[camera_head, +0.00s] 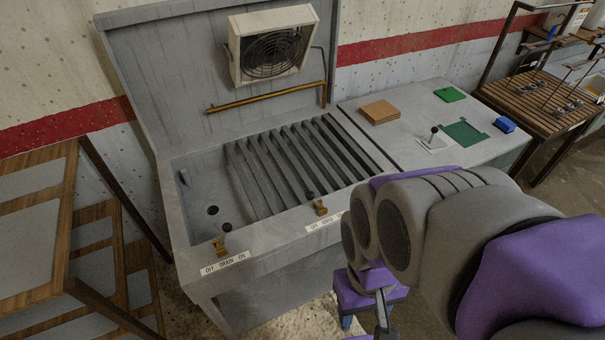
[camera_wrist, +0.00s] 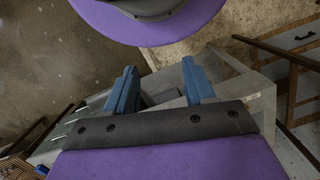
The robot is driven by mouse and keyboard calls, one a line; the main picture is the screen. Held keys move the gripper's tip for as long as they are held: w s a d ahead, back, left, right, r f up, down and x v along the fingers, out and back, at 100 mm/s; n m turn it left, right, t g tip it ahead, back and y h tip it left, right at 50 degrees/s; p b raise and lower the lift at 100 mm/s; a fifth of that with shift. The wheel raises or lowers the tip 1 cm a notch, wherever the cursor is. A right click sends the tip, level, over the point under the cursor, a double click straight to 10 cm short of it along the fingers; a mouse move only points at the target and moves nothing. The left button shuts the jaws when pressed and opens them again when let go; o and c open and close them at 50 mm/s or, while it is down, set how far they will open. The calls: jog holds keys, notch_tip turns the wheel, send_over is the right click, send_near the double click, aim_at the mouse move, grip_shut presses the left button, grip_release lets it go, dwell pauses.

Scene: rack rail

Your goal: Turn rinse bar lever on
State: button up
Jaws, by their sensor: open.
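The rinse bar (camera_head: 266,97) is a brass-coloured pipe on the back panel of the grey sink (camera_head: 177,225). On the sink's front ledge are two small brass levers. The right lever (camera_head: 320,208) stands above a label starting "OFF", whose right part is hidden behind my arm. The left lever (camera_head: 219,247) stands above a label reading "OFF DRAIN ON". My gripper shows its two blue fingers apart and empty in the wrist view (camera_wrist: 160,78). In the head view it is mostly hidden below my arm, low in front of the sink and right of the levers.
A grey slatted rack (camera_head: 285,165) lies in the sink, and a fan (camera_head: 272,45) hangs above. A side counter (camera_head: 400,110) holds a brown block, green pieces and a blue block (camera_head: 505,124). A wooden shelf unit (camera_head: 40,200) stands left. Open floor shows before the sink.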

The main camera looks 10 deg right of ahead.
dwell(0.4)
jog(key=m+t, duration=0.1)
jog(key=m, duration=0.7)
send_over(310, 192)
notch_tip(310, 192, down, 4)
notch_tip(310, 192, down, 17)
jog(key=b, duration=0.3)
jog(key=shift+d+r+b, duration=0.1)
jog(key=shift+r+b, duration=0.05)
jog(key=shift+b, duration=0.2)
jog(key=shift+c, duration=0.3)
grip_shut()
